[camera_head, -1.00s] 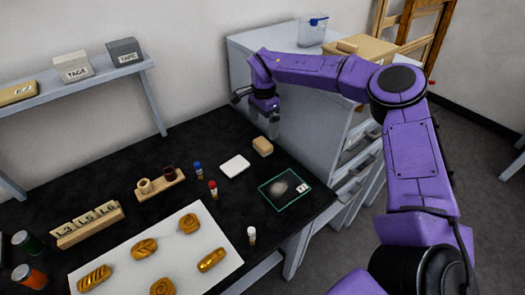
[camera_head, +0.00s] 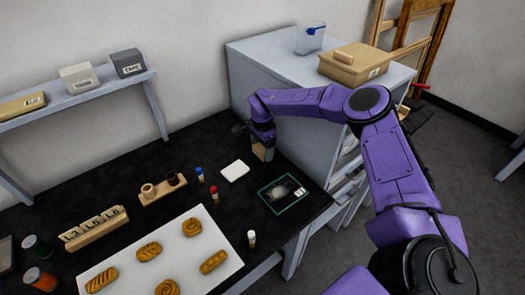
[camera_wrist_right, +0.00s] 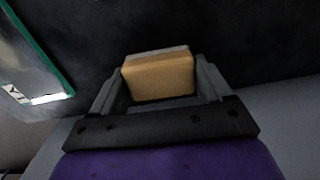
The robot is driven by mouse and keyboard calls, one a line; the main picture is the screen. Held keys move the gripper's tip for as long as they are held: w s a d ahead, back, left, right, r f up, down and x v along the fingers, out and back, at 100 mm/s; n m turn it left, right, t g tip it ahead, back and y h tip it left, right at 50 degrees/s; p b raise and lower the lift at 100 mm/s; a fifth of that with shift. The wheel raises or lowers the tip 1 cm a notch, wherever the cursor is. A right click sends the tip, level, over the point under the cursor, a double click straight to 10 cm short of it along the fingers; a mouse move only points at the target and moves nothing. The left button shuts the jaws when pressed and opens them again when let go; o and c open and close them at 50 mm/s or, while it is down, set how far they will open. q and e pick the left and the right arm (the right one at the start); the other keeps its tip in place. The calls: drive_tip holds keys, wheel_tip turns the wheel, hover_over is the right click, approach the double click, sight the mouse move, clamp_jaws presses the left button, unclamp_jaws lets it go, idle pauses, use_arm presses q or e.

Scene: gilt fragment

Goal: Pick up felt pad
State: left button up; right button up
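The tan block with a paler layer along one face appears to be the felt pad (camera_wrist_right: 160,76). In the head view the felt pad (camera_head: 260,152) is on the black worktop near the grey cabinet, partly hidden by my gripper. My right gripper (camera_head: 262,143) is low over it. In the right wrist view my right gripper (camera_wrist_right: 160,82) has its fingers spread, one on each side of the pad. The gaps are very narrow, and firm contact is not clear. My left gripper is not in view.
A white pad (camera_head: 235,171) and a green-edged plate (camera_head: 270,207) with a grey fragment lie nearby. Small vials (camera_head: 214,194) stand to the left. A white board (camera_head: 187,283) holds several gilt ornaments. The grey cabinet (camera_head: 270,60) rises close behind my right arm.

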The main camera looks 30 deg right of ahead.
drive_tip(key=shift+r, duration=0.5)
drive_tip(key=s+r+b, duration=0.4)
drive_tip(key=s+r, duration=0.8)
drive_tip(key=s, duration=0.2)
drive_tip(key=shift+d, duration=0.2)
drive_tip(key=shift+o, duration=0.5)
